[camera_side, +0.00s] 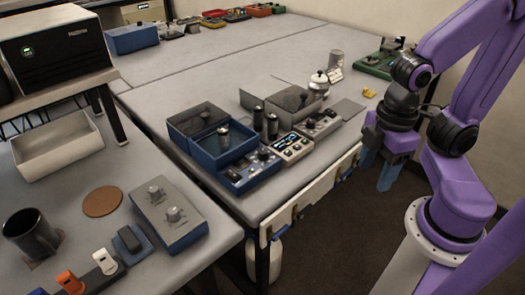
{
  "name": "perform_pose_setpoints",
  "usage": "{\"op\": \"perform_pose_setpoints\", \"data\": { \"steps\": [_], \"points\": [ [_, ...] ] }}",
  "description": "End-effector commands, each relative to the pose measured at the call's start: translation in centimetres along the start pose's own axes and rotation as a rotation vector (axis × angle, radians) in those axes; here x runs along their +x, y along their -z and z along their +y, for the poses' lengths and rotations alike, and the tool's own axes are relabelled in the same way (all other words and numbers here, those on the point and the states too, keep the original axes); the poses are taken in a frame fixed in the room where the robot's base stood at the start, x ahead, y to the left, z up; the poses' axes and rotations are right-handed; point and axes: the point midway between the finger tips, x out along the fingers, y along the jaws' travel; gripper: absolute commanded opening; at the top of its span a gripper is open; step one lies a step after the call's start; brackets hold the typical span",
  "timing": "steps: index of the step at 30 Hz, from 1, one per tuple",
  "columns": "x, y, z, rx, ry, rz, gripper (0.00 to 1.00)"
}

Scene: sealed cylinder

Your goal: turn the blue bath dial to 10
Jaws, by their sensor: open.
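The blue bath (200,151) is an open blue tub in the middle of the bench. A low blue control box (250,173) sits at its near side. Small dials (263,155) show on the box's top, but they are too small for me to read a number or pointer. My gripper (379,172) hangs with its blue fingers pointing down, right of the bench's near edge. It is well apart from the blue box and holds nothing that I can see.
A pale control box (295,147) with a lit display and a grey one (318,124) stand beside the blue box. Dark upright cylinders (272,126) rise behind them. A two-knob box (171,215) is on the near left table. The bench's right front is mostly clear.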

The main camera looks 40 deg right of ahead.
Motion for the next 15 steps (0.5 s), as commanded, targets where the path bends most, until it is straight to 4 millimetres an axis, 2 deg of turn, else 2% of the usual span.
{"op": "perform_pose_setpoints", "data": {
  "steps": [8, 10, 15],
  "points": [
    [0.0, 0.0, 0.0, 0.000, 0.000, 0.000, 0.58],
    [0.0, 0.0, 0.0, 0.002, 0.000, 0.000, 0.40],
    [-0.7, 1.8, 1.1, 0.109, -0.002, -0.001, 0.40]
  ]
}}
